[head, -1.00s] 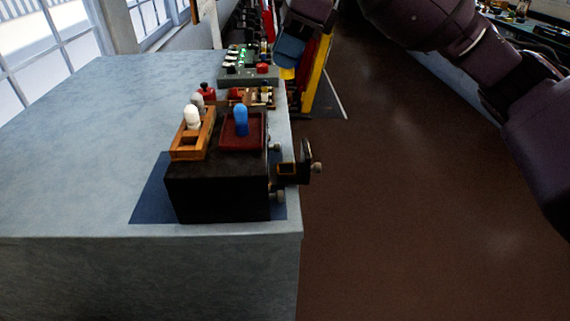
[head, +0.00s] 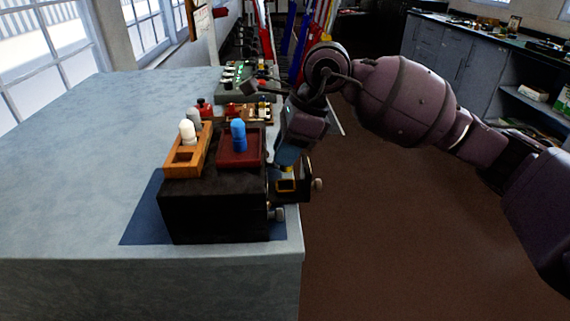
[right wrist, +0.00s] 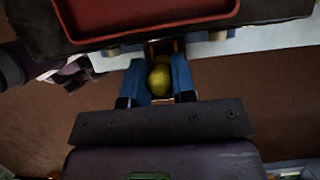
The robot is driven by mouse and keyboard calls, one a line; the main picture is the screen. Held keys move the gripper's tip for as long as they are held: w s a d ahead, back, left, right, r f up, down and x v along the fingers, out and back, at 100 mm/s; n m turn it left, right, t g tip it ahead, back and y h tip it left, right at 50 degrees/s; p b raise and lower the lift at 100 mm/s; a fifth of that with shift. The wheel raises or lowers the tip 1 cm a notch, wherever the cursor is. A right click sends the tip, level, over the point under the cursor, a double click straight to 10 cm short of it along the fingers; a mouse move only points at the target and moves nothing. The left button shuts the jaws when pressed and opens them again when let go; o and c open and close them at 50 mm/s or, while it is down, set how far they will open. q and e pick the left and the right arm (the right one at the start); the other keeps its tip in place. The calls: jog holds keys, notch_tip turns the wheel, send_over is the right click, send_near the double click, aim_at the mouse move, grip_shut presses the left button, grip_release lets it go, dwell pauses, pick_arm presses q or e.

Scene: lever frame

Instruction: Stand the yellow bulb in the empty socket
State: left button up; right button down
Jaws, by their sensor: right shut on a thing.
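My left gripper is not in view.
On the box are a wooden rack (head: 174,168) with a white bulb (head: 187,132) and an empty square slot, and a dark red tray (head: 240,162) with a blue bulb (head: 238,135). Knobs stick out from the box's right side. The table (head: 80,130) is clear at left.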

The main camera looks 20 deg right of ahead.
aim_at(285, 169)
notch_tip(285, 169, down, 4)
jog(key=shift+r, duration=0.25)
jog(key=shift+f+b, duration=0.35)
jog(key=shift+f, duration=0.15)
jog(key=shift+f, duration=0.1)
jog(key=c, duration=0.9)
grip_release()
jog(key=shift+c, duration=0.2)
